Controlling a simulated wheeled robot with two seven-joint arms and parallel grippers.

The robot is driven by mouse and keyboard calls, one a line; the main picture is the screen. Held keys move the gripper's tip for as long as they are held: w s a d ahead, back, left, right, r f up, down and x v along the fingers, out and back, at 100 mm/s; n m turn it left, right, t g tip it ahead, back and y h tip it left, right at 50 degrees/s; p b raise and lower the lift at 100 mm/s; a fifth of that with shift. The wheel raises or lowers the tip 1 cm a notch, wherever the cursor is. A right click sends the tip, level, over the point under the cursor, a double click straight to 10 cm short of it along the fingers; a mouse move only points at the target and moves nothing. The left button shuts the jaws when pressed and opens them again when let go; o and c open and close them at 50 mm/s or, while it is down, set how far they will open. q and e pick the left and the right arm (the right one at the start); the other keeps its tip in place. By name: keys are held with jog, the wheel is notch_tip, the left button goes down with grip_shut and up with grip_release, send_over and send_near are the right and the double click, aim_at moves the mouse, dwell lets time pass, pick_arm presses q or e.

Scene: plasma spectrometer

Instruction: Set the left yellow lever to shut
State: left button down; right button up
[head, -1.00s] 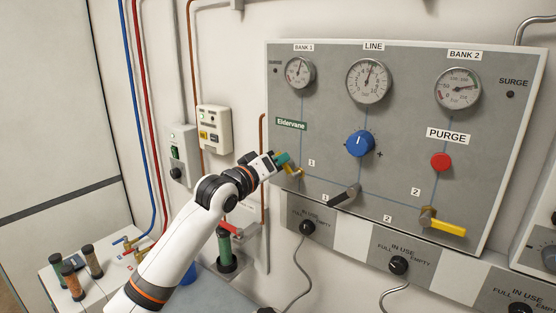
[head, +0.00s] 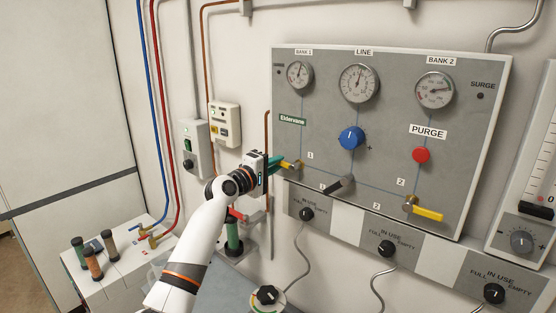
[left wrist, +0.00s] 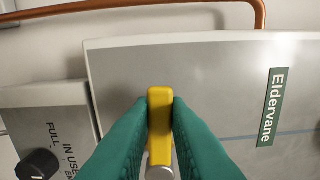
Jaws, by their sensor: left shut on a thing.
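The left yellow lever (head: 289,165) is on the left side of the grey panel, below the Eldervane label and beside a "1" tag. It points left from its pivot, about level. My left gripper (head: 280,163) reaches it from the left, with its teal fingers shut on the lever. In the left wrist view the fingers press both sides of the yellow lever (left wrist: 160,125); its pivot end is at the bottom, partly hidden by the fingers. My right gripper is not in view.
The grey panel (head: 320,120) also bears a black lever (head: 340,186), a blue knob (head: 351,138), a red purge button (head: 421,155) and a right yellow lever (head: 427,213). A copper pipe (head: 267,130) runs close to the panel's left edge. Several cylinders stand on the white bench at lower left.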

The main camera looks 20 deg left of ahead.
pick_arm(q)
jog(key=shift+f+n, duration=0.15)
jog(key=shift+n, duration=0.15)
jog(key=shift+f, duration=0.1)
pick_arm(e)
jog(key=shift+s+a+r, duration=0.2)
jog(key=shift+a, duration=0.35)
pick_arm(q)
jog(key=c, duration=1.4)
grip_release()
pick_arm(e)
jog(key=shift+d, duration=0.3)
